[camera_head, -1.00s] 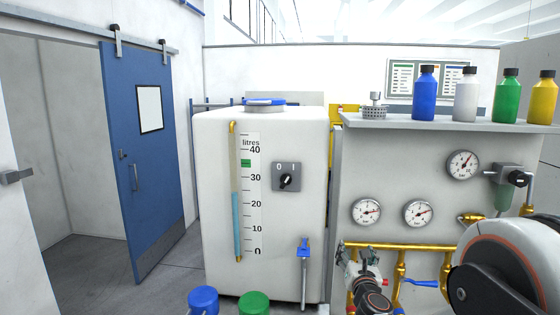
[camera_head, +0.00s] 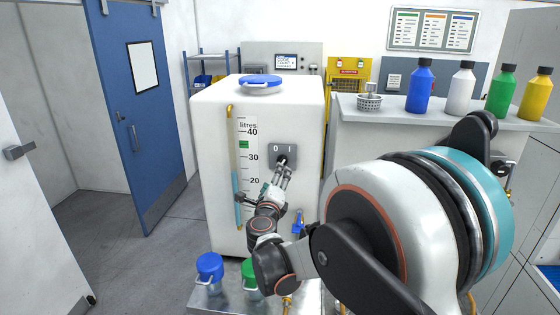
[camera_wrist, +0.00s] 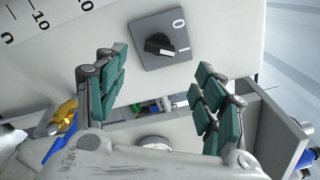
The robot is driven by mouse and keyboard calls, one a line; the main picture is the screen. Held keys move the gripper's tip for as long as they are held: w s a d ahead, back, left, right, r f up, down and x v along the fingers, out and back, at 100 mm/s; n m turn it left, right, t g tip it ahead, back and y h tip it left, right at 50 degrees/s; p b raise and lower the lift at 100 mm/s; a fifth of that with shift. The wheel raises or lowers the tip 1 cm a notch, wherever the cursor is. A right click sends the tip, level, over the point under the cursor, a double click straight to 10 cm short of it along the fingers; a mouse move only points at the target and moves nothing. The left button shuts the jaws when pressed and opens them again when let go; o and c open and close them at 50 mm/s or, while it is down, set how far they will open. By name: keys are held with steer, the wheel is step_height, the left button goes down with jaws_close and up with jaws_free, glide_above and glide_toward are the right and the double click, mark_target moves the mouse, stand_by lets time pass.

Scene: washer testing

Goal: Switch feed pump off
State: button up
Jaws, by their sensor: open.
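The pump switch (camera_head: 283,154) is a black rotary knob on a grey square plate marked 0 and I, on the front of the white tank (camera_head: 285,105). In the wrist view the switch knob (camera_wrist: 160,44) appears turned toward the I mark. My gripper (camera_head: 282,171) is just in front of and below the knob in the head view, partly covering the plate's lower part. In the wrist view my gripper (camera_wrist: 163,65) is open, its green-padded fingers apart on either side below the knob. Nothing is between them, and they appear clear of the knob.
A level gauge (camera_head: 236,165) runs up the tank left of the switch. A blue-handled tap (camera_head: 298,222) is low on the tank. Blue (camera_head: 210,268) and green (camera_head: 250,272) lidded containers stand below. Several bottles stand on the right shelf.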

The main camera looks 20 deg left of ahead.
mark_target(281, 161)
steer(key=p+x, duration=0.2)
steer(key=x, duration=1)
steer(key=shift+d, duration=0.1)
steer(key=c, duration=1.1)
